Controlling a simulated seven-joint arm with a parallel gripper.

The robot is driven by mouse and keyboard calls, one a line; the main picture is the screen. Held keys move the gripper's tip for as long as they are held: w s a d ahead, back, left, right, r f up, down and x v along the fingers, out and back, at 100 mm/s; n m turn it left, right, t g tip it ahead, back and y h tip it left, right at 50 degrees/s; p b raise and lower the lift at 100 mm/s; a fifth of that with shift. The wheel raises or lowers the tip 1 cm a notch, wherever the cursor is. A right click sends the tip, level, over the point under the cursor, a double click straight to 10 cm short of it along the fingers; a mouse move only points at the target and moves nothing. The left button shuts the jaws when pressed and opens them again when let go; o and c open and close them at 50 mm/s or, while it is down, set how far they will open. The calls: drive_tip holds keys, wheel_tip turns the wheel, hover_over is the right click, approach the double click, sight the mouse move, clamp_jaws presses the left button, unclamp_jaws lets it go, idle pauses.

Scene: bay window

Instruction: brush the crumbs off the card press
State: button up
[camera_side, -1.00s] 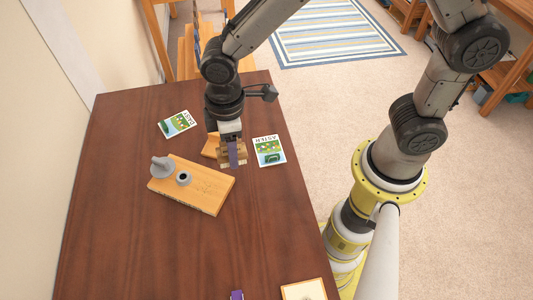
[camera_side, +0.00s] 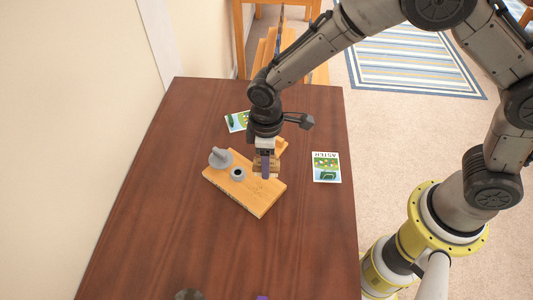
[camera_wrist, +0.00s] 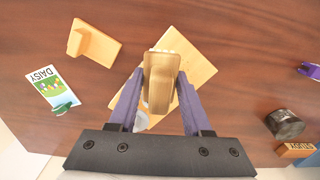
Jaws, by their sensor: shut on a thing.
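The card press is a light wooden board (camera_side: 258,196) on the brown table. A grey knob (camera_side: 220,157) and a dark-centred grey ring (camera_side: 237,174) are at its left end. My gripper (camera_side: 265,164) is over the board's right part, shut on a tan wooden brush. In the wrist view the brush (camera_wrist: 160,82) sits between the purple fingers and hides part of the board (camera_wrist: 196,62). Whether its bristles touch the board is hidden. Faint marks show on the board beside the brush; I cannot tell if they are crumbs.
A wooden block (camera_wrist: 95,45) stands behind the press. A Daisy card (camera_wrist: 50,88) lies near it, and an Aster card (camera_side: 326,167) lies to the right. A dark round object (camera_wrist: 285,123) and a purple item (camera_wrist: 310,70) are near the front. The table's left front is clear.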

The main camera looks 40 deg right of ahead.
sight(249, 198)
wheel_tip(249, 198, down, 4)
drive_tip(key=shift+r, duration=0.2)
drive_tip(key=shift+a+f, duration=0.2)
drive_tip(key=shift+a, duration=0.1)
clamp_jaws()
drive_tip(key=shift+s+a+f, duration=0.1)
drive_tip(key=shift+s+a, duration=0.15)
drive_tip(key=shift+a, duration=0.8)
drive_tip(key=shift+s+a+r, duration=0.1)
drive_tip(key=shift+s+a, duration=0.15)
drive_tip(key=shift+a, duration=0.75)
drive_tip(key=shift+s+a+f, duration=0.1)
drive_tip(key=shift+s+a, duration=0.15)
drive_tip(key=shift+a, duration=0.8)
drive_tip(key=shift+w+d, duration=0.25)
drive_tip(key=shift+d, duration=0.9)
drive_tip(key=shift+w+d, duration=0.2)
drive_tip(key=shift+d, duration=1)
drive_tip(key=shift+w+d, duration=0.25)
drive_tip(key=shift+d, duration=0.9)
drive_tip(key=shift+a+r, duration=0.1)
drive_tip(key=shift+r, duration=4.1)
